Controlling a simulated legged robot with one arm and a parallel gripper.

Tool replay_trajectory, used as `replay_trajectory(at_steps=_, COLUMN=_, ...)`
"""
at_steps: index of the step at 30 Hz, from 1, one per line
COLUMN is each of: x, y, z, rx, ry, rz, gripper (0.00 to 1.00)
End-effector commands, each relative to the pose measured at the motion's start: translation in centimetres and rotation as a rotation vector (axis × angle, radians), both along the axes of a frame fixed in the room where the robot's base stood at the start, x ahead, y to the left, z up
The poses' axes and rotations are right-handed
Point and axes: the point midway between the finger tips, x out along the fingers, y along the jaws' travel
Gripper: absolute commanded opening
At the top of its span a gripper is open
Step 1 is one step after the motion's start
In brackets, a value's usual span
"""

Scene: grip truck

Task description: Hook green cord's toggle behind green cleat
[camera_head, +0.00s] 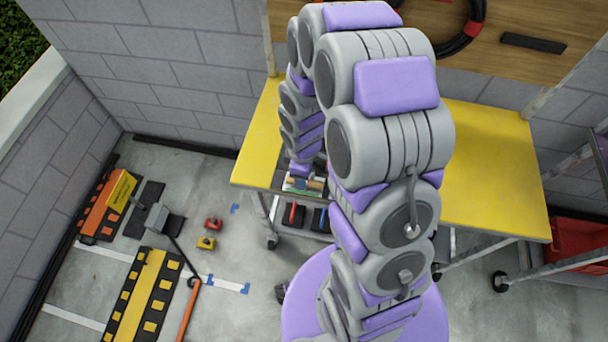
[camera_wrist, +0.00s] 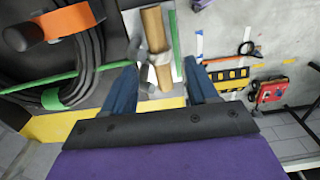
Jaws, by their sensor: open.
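In the wrist view my gripper (camera_wrist: 160,66) is open, with its two blue fingers apart. Behind the gap stand a brown cylinder (camera_wrist: 154,28) and a greyish rounded piece. A green band (camera_wrist: 50,80) crosses a black coil at left and runs toward the left finger. A thin upright green strip (camera_wrist: 174,40) shows near the right finger. I cannot tell which green part is the cord, toggle or cleat. In the head view my arm reaches down at the yellow cart's left end; small brown and green items (camera_head: 304,184) show below it, and the fingers cannot be made out.
The black coil (camera_wrist: 88,55) has an orange wrap (camera_wrist: 65,22). A red box (camera_wrist: 272,92) lies at right in the wrist view. The yellow cart top (camera_head: 490,170) is clear at right. A black-and-yellow ramp (camera_head: 140,290) and small red and yellow blocks (camera_head: 206,242) are on the floor.

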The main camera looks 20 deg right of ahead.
Motion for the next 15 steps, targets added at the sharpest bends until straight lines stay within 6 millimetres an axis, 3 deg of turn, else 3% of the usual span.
replay_trajectory(at_steps=1, x=0.5, y=0.2, z=1.3, rx=0.005, ry=-0.020, rz=0.002, gripper=0.59)
replay_trajectory(at_steps=15, x=0.1, y=-0.3, z=10.7, rx=0.004, ry=-0.007, rz=0.001, gripper=0.59)
